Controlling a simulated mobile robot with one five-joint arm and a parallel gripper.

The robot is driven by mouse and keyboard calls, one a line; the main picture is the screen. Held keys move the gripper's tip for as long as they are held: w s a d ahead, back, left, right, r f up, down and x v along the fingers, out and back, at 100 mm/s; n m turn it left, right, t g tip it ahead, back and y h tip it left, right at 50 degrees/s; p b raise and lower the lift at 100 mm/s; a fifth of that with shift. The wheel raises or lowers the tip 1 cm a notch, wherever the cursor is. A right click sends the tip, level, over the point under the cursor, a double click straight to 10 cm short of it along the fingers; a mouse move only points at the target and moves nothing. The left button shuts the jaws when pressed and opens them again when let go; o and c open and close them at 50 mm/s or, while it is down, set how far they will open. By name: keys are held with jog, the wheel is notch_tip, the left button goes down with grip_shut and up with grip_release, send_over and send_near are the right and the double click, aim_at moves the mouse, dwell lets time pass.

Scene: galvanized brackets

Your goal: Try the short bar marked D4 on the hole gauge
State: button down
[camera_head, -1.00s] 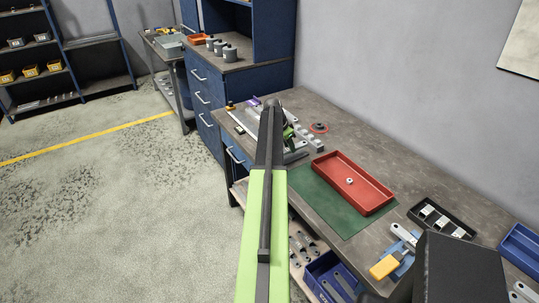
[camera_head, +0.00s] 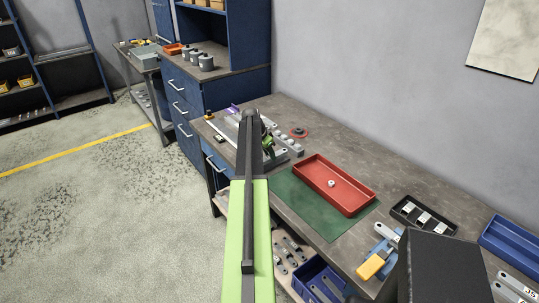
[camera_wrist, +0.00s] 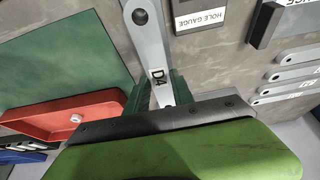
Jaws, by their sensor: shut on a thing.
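The short bar marked D4 (camera_wrist: 152,48) is pale grey metal with a round hole at its upper end in the wrist view. My gripper (camera_wrist: 162,92) is shut on its lower part, with a green finger on each side. A dark plate labelled HOLE GAUGE (camera_wrist: 200,14) lies to the right of the bar's upper end; only part of it shows. In the head view my gripper (camera_head: 267,148) is over the far part of the bench, mostly hidden behind my arm. The bar cannot be made out there.
A red tray (camera_head: 352,207) holding a small nut sits on a green mat (camera_head: 306,212). Several bars (camera_wrist: 285,74) lie in a row at right in the wrist view. A black tray (camera_head: 402,217) and a blue tray (camera_head: 507,246) stand farther right. Bare bench lies behind the red tray.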

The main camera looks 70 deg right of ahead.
jog(key=shift+f+b, duration=1.15)
jog(key=shift+f, duration=0.1)
dwell(1.2)
jog(key=c, duration=1)
grip_release()
jog(key=p+v, duration=1.6)
jog(key=v, duration=0.1)
jog(key=shift+a+r, duration=0.15)
jog(key=shift+a, duration=0.05)
